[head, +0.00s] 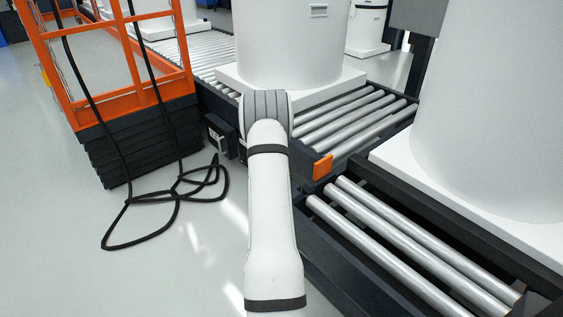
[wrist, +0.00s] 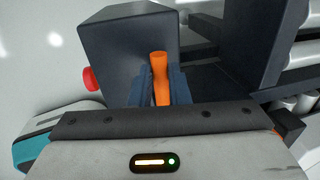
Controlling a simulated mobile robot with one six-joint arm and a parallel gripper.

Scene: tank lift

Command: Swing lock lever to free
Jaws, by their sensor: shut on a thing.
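The orange lock lever (wrist: 160,68) stands up in the middle of the wrist view, in front of a dark grey box (wrist: 120,45). My gripper (wrist: 161,84) is shut on the lever, with one blue-grey finger on each side of it. The lever's top shows above the fingers, and its lower end is hidden by my gripper body. In the head view my arm hides the gripper and the lever.
A red button (wrist: 90,79) sticks out of the box's left side. An orange tab (head: 322,167) sits on the roller conveyor (head: 345,120), which carries a large white tank (head: 285,40). Another white tank (head: 490,110) stands at right. Black cables (head: 170,197) lie on the floor by the orange-framed lift (head: 130,95).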

